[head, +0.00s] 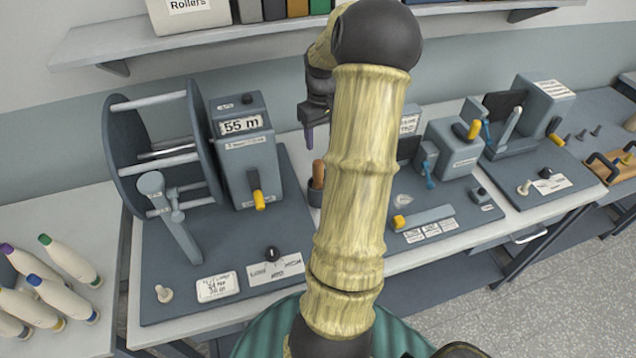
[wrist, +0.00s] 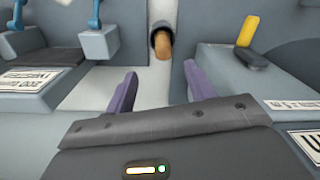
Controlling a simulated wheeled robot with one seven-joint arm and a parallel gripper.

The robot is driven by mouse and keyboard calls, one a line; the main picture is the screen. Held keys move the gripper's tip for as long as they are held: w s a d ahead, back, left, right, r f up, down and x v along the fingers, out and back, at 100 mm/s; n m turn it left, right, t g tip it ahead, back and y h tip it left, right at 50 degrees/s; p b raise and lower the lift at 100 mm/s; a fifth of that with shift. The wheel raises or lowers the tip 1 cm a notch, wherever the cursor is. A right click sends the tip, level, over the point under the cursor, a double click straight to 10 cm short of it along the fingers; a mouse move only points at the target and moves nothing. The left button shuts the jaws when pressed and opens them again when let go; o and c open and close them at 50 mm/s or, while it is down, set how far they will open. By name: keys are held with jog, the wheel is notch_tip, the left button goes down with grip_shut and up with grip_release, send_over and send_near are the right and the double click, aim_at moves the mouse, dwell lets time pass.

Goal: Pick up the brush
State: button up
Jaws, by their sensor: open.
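The brush shows as an orange-brown wooden handle (head: 319,170) standing up out of a small dark cup (head: 315,192), in the gap between two grey machine bases. In the wrist view the brush handle (wrist: 163,46) sticks out of the dark cup (wrist: 156,28); the brush's other end is hidden in the cup. My gripper (head: 308,137) is above the handle in the head view, partly hidden by my arm. In the wrist view my gripper (wrist: 159,70) has its purple fingers spread apart, with nothing between them. The handle appears beyond the fingertips, roughly centred between them.
A grey winder with a "55 m" counter (head: 243,127) and yellow lever stands left of the cup. A machine with blue handles (head: 455,150) stands to the right. A shelf (head: 190,43) runs above the bench.

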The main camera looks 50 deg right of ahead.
aim_at(318, 172)
notch_tip(318, 172, down, 9)
jog(key=shift+r+p, duration=0.1)
jog(key=shift+p, duration=0.95)
jog(key=f, duration=0.1)
jog(key=f+p, duration=0.1)
jog(key=f, duration=0.1)
jog(key=f+p, duration=0.1)
jog(key=shift+w+a+f, duration=0.25)
jog(key=shift+w+a, duration=0.05)
jog(key=shift+w, duration=0.1)
jog(key=shift+s+d+f+p, duration=0.1)
jog(key=shift+d+f+p, duration=0.05)
jog(key=shift+f+p, duration=0.2)
jog(key=c, duration=1)
